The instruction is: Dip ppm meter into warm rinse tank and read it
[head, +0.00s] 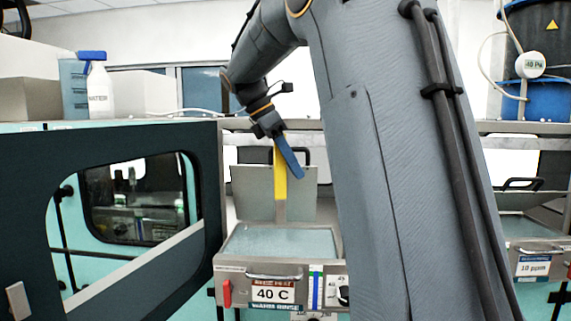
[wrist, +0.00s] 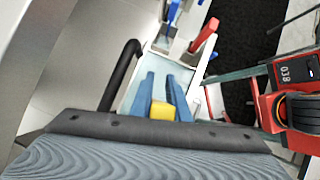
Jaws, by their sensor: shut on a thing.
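The yellow ppm meter (head: 280,182) hangs upright from my gripper (head: 286,162), its grey lower end pointing down. My gripper's blue fingers are shut on it; its yellow end also shows between the fingers in the wrist view (wrist: 162,110). The warm rinse tank (head: 232,270) stands below, labelled 40 C, its lid (head: 252,190) raised at the back and liquid in its basin. The meter's lower end appears just above the back of the liquid in the head view; I cannot tell whether it touches. The meter's readout is not visible.
A dark panel with a window (head: 130,200) stands left of the tank. Another tank labelled 10 ppm (head: 533,268) is at the far right, partly behind my arm. A spray bottle (head: 97,88) stands on the upper shelf. A red device reading 038 (wrist: 287,75) shows at right.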

